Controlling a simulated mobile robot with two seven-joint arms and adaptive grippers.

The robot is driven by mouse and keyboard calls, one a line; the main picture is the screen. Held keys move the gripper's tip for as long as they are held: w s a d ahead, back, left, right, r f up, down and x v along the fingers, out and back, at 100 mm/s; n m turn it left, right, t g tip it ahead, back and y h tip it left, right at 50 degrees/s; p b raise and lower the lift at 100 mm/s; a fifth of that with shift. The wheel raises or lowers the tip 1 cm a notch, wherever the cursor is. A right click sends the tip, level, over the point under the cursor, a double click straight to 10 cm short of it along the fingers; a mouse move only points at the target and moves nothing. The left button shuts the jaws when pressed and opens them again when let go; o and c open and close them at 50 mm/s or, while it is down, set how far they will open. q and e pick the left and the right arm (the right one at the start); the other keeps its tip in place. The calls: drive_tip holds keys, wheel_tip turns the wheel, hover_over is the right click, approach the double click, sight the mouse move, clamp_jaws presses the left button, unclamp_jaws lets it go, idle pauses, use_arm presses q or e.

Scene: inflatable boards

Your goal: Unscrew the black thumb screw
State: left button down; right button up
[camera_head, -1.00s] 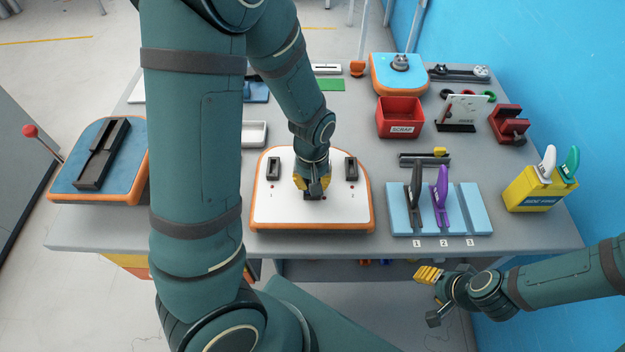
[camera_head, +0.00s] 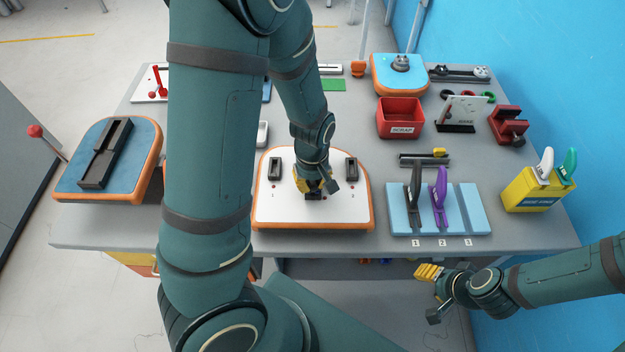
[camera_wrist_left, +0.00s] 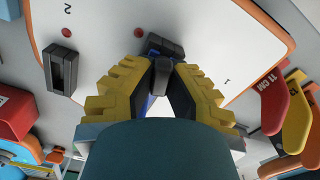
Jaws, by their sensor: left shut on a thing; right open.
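The white board with an orange rim (camera_head: 345,215) lies at the front middle of the table. My left gripper (camera_head: 314,188) points down at its middle. Whether the screw's thread is engaged is hidden. My right gripper (camera_head: 432,294) is open and empty, off the table's front edge.
Black slotted blocks (camera_head: 275,168) stand on the board on either side of my left gripper. To the right are a light blue rack (camera_head: 470,210) with black and purple tools, a red scrap bin (camera_head: 401,118) and a yellow holder (camera_head: 532,192). A blue board (camera_head: 75,180) lies left.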

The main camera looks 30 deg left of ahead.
use_arm(q)
drive_tip(key=shift+s+n+p, duration=0.1)
drive_tip(key=shift+n+p, duration=0.35)
drive_tip(key=shift+n, duration=0.85)
drive_tip(key=shift+n+p, duration=0.6)
drive_tip(key=shift+n, duration=1.1)
drive_tip(key=shift+s+n+p, duration=0.1)
drive_tip(key=shift+n+p, duration=0.6)
drive_tip(key=shift+n, duration=1)
